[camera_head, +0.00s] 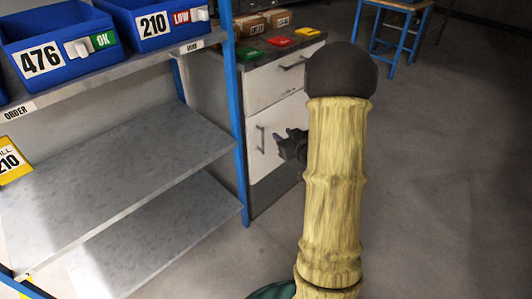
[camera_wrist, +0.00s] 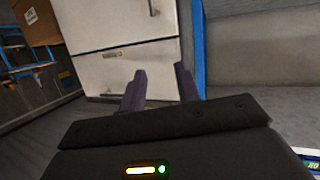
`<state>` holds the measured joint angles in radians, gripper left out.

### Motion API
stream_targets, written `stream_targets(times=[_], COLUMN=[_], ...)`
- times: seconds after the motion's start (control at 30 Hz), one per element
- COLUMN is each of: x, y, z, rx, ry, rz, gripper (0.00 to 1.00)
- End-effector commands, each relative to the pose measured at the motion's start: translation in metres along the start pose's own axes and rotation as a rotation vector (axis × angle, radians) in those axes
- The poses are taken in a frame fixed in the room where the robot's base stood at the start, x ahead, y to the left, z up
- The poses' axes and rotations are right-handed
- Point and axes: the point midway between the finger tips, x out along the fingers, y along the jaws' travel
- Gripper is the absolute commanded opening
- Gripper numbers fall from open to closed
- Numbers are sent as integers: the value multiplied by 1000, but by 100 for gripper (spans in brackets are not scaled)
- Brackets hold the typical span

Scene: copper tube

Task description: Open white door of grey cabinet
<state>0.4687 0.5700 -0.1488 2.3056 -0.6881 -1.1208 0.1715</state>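The grey cabinet (camera_head: 275,188) stands beyond the shelf. Its white door (camera_head: 273,120) looks flush with the front and has a dark upright handle (camera_head: 261,138) near its left edge. My gripper (camera_head: 287,145) is in front of the door, right of the handle, partly hidden behind my arm. In the wrist view, my gripper (camera_wrist: 160,80) shows two fingers apart with nothing between them. White panels of the cabinet fill the top middle there, with one handle (camera_wrist: 151,8) beyond the fingertips. I cannot tell the exact distance to the handle.
A blue-posted shelf (camera_head: 130,180) with blue bins (camera_head: 52,40) stands close on the left. A white drawer (camera_head: 275,85) is above the door. Cardboard boxes (camera_head: 250,26) and coloured trays (camera_head: 282,41) sit on the cabinet top.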

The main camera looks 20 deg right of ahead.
Motion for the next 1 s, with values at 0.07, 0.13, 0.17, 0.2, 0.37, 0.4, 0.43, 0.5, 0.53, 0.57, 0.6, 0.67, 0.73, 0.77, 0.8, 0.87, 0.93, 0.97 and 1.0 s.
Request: stream_targets(times=[0.07,0.13,0.17,0.2,0.37,0.4,0.43,0.5,0.53,0.57,0.6,0.67,0.73,0.77,0.8,0.87,0.93,0.97,1.0], x=[9,13,15,16,21,21,21,21,21,20,20,19,19,19,18,19,19,19,20], y=[5,9,10,12,19,21,22,24,24,25,25,25,26,26,25,25,25,25,25], z=[35,52,60,70,109,116,121,130,132,133,134,134,133,132,132,132,132,132,132], rx=[5,10,13,17,32,36,39,46,48,49,51,52,53,53,52,52,52,52,52], ry=[41,79,94,116,202,221,234,260,268,275,282,287,288,288,288,287,287,287,287], rz=[-13,-28,-35,-44,-82,-91,-98,-110,-114,-118,-121,-124,-125,-125,-125,-124,-124,-124,-124], gripper=[32,32,32,32,32,32,32,32,32,32,32,32,32,32,32,32,32,32,32])
